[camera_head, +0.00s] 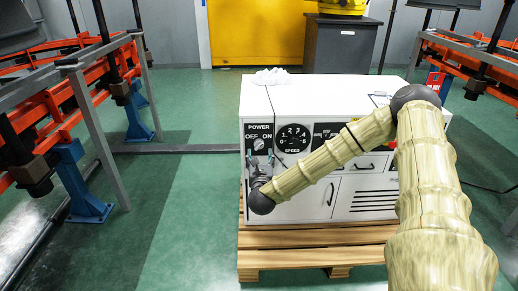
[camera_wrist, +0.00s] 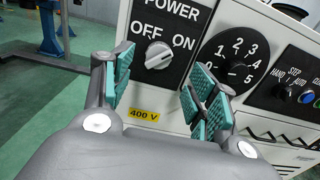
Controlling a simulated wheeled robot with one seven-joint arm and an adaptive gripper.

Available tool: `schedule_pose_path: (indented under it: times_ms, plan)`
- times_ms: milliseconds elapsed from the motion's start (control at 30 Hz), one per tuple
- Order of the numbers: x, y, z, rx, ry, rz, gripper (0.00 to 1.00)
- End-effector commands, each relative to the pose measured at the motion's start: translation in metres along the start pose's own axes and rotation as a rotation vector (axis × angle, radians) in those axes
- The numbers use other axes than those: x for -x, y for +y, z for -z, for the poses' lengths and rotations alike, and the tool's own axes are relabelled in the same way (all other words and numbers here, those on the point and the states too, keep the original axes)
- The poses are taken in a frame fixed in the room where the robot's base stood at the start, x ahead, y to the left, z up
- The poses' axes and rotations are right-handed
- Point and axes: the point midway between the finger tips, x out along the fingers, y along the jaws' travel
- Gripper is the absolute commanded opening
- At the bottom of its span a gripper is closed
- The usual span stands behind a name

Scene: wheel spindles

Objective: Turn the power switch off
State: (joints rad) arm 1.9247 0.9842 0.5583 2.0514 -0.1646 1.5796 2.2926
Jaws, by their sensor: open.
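The power switch (camera_wrist: 157,55) is a round grey-white knob on a black plate marked POWER, with OFF at its upper left and ON at its right. I cannot tell for sure which mark its grip points at. The switch also shows in the head view (camera_head: 259,144), on the front left of the white cabinet (camera_head: 350,88). My gripper (camera_wrist: 160,76) is open and empty, with its teal-padded fingers on either side of the switch in the picture and apart from it. In the head view my gripper (camera_head: 262,164) is just below the switch, close to the panel.
A speed dial (camera_wrist: 235,62) sits right of the switch, with coloured buttons (camera_wrist: 306,96) further right. A yellow 400 V label (camera_wrist: 144,115) is below. The cabinet stands on a wooden pallet (camera_head: 300,237). Orange racks (camera_head: 92,88) stand at the left; the green floor there is partly clear.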

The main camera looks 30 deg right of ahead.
Motion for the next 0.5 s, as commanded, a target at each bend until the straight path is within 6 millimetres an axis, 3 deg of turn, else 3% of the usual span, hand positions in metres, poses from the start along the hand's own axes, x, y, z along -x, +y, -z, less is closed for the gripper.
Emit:
schedule_pose_path:
  times_ms: [300, 500]
  plan:
    - [-0.051, 0.0, 0.001, 0.004, -0.001, 0.0, 0.58]
    - [-0.07, 0.0, 0.001, 0.003, 0.001, -0.001, 0.58]
